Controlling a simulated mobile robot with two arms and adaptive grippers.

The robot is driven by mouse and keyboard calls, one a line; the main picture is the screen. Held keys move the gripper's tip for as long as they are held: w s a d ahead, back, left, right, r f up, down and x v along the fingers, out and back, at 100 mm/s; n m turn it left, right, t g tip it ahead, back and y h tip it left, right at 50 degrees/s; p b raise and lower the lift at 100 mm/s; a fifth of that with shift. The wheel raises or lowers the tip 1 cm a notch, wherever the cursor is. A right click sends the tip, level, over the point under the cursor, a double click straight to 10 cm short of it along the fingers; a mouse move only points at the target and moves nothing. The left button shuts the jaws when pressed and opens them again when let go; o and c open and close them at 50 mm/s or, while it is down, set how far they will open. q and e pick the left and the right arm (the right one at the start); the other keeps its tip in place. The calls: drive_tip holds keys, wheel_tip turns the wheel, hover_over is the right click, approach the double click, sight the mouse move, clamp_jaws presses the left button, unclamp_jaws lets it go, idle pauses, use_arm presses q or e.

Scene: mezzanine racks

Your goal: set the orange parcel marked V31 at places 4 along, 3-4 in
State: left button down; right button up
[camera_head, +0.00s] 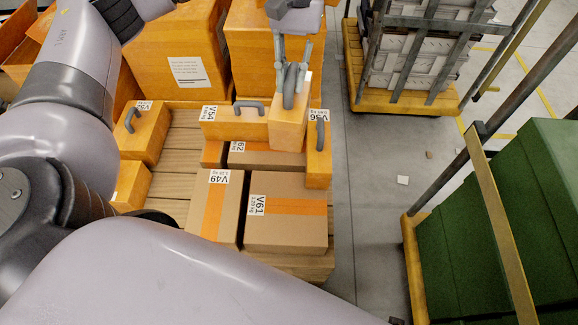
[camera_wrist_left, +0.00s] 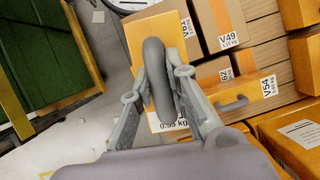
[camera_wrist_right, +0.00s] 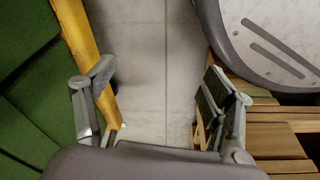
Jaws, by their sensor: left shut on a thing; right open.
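My left gripper (camera_head: 290,88) is shut on the grey handle of an orange parcel (camera_head: 287,127). It holds the parcel upright at the right part of the loaded pallet (camera_head: 178,135), between parcels V54 (camera_head: 222,129) and V56 (camera_head: 318,165). In the left wrist view the fingers (camera_wrist_left: 158,85) straddle the handle of the held parcel (camera_wrist_left: 135,35). Its label shows only "0.55 kg"; its mark is hidden. I cannot tell whether its base touches anything. My right gripper (camera_wrist_right: 165,105) is open and empty above bare floor in the right wrist view.
Cardboard boxes V49 (camera_head: 198,191), V61 (camera_head: 290,228) and V62 (camera_head: 265,160) fill the pallet's near part. Large orange boxes (camera_head: 172,50) stand behind. A green load (camera_head: 535,210) with a metal frame is at right. A floor aisle (camera_head: 370,190) lies between.

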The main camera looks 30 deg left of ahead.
use_arm(q)
drive_tip(key=shift+n, duration=0.6)
drive_tip(key=f+b, duration=0.1)
drive_tip(key=w+a+f+b, duration=0.1)
drive_tip(key=b, duration=0.1)
drive_tip(key=w+f+b, duration=0.1)
drive_tip(key=b, duration=0.1)
drive_tip(key=shift+a+f, duration=0.15)
drive_tip(key=shift+f, duration=0.05)
drive_tip(key=shift+w+a+f+b, duration=0.25)
drive_tip(key=shift+w+f+b, duration=0.1)
drive_tip(key=shift+b, duration=0.5)
drive_tip(key=shift+w+a+f+h+b, duration=0.1)
drive_tip(key=shift+h+b, duration=0.2)
wheel_tip(320, 180, down, 20)
drive_tip(key=b, duration=0.2)
drive_tip(key=shift+r, duration=0.2)
use_arm(e)
drive_tip(key=w+r+t, duration=0.1)
drive_tip(key=w+r, duration=0.4)
drive_tip(key=r, duration=0.5)
drive_tip(key=shift+a+r, duration=0.15)
drive_tip(key=shift+a, duration=0.1)
use_arm(q)
drive_tip(key=shift+f, duration=0.1)
use_arm(e)
drive_tip(key=shift+s, duration=0.15)
